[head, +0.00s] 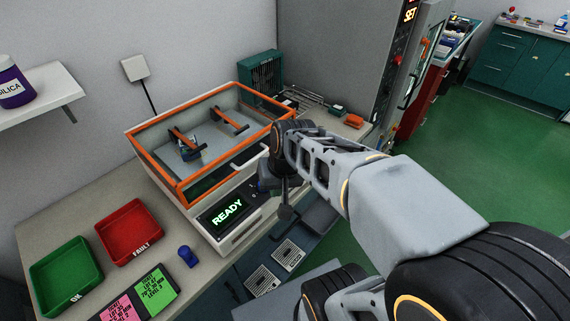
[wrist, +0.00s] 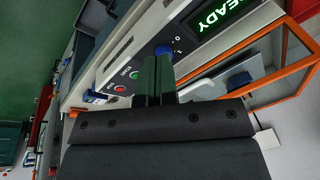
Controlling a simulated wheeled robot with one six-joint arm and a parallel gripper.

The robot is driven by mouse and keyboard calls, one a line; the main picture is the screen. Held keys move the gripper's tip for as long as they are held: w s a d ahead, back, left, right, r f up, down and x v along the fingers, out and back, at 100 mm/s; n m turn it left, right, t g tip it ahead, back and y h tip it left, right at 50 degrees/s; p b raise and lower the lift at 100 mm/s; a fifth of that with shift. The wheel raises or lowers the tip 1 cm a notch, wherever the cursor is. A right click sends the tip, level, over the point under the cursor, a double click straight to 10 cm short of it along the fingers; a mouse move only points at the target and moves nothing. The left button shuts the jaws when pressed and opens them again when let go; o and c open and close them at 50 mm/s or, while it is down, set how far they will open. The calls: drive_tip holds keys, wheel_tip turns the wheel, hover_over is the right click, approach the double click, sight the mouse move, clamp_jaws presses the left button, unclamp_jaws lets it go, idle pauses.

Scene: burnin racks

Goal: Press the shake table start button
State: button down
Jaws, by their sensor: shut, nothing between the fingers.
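The shake table (head: 190,205) is a pale box with an orange-framed clear lid, on the bench in the head view. Its display (head: 227,213) reads READY in green; it also shows in the wrist view (wrist: 222,20). In the wrist view, the front panel carries a blue knob (wrist: 163,50), a green button (wrist: 135,75) and a red button (wrist: 119,88). Their small labels are hard to read. My gripper (wrist: 157,62) is shut and empty. Its tips are over the panel, close to the knob and beside the green button; contact cannot be told. My arm hides the buttons in the head view.
Left of the shake table on the bench are a red FAULT tray (head: 130,203), a green OK tray (head: 41,287), a small blue object (head: 187,256) and pink and green cards (head: 155,287). A tall grey cabinet (head: 340,50) stands behind my arm. Green floor is open at right.

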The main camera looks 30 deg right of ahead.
drive_tip(key=w+d+m+y+p, duration=0.3)
drive_tip(key=w+d+m+p, duration=0.1)
drive_tip(key=w, duration=0.4)
drive_tip(key=w+d+f+m+t+y+p, duration=0.1)
drive_tip(key=w+d+m+y+p, duration=0.2)
drive_tip(key=w+d+m, duration=0.3)
drive_tip(key=shift+w+d+m+t+y+p, duration=0.2)
drive_tip(key=shift+w+m+t+y+p, duration=0.15)
drive_tip(key=shift+w+m+p, duration=0.6)
drive_tip(key=shift+f, duration=0.15)
drive_tip(key=shift+f+b, duration=3.15)
drive_tip(key=shift+f, duration=1.1)
drive_tip(key=shift+f, duration=0.2)
drive_tip(key=shift+f+b, duration=0.25)
drive_tip(key=shift+b, duration=0.25)
